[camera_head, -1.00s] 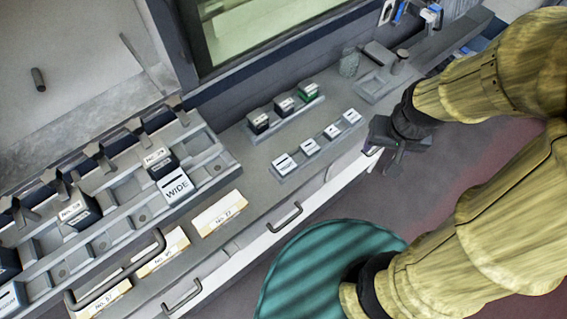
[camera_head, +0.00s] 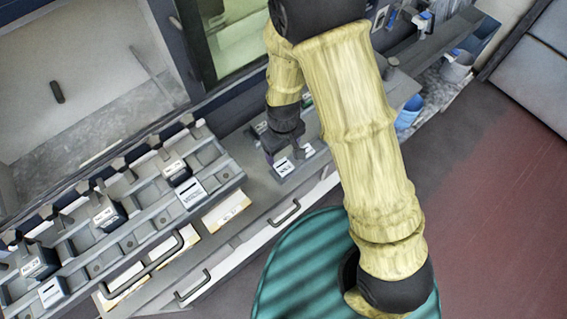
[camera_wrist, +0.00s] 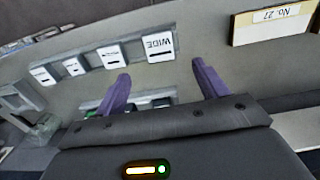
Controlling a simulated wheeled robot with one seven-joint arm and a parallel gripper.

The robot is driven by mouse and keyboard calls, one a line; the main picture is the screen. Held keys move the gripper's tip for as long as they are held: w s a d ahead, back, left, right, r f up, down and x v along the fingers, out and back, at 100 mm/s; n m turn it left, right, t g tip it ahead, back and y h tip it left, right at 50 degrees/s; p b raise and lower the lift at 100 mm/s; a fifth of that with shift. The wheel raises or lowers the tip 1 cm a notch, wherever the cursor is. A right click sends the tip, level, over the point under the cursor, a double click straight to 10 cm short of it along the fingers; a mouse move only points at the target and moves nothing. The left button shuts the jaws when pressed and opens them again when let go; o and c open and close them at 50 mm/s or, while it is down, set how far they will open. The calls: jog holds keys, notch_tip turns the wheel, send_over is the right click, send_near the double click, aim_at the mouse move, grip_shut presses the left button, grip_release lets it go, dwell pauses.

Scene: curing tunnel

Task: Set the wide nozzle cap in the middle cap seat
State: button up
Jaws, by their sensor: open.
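The wide nozzle cap, a white block marked WIDE, is in the wrist view (camera_wrist: 158,46) at the right end of a row of white caps; in the head view it appears to be the left cap (camera_head: 284,167) of that row. My gripper (camera_wrist: 163,80) is open and empty, its purple fingertips apart, just short of the WIDE cap in the wrist view. In the head view my gripper (camera_head: 274,156) is over the left end of the row. In the grey rack (camera_head: 135,235), the place below the middle black block (camera_head: 106,214) shows no white cap. I cannot tell the seat's exact outline.
White caps sit in the rack at its right (camera_head: 190,192) and left (camera_head: 53,292), with black blocks behind them. A bar handle (camera_head: 150,268) and cream label cards, including No. 27 (camera_wrist: 272,22), line the rack's front. My arm hides part of the counter.

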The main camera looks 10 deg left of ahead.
aim_at(284, 167)
notch_tip(284, 167, down, 10)
jog(key=b, duration=0.8)
jog(key=shift+w, duration=0.1)
jog(key=c, duration=1.1)
notch_tip(284, 167, up, 6)
jog(key=p, duration=0.5)
notch_tip(284, 167, up, 3)
jog(key=shift+r+p, duration=0.1)
jog(key=shift+p, duration=1.05)
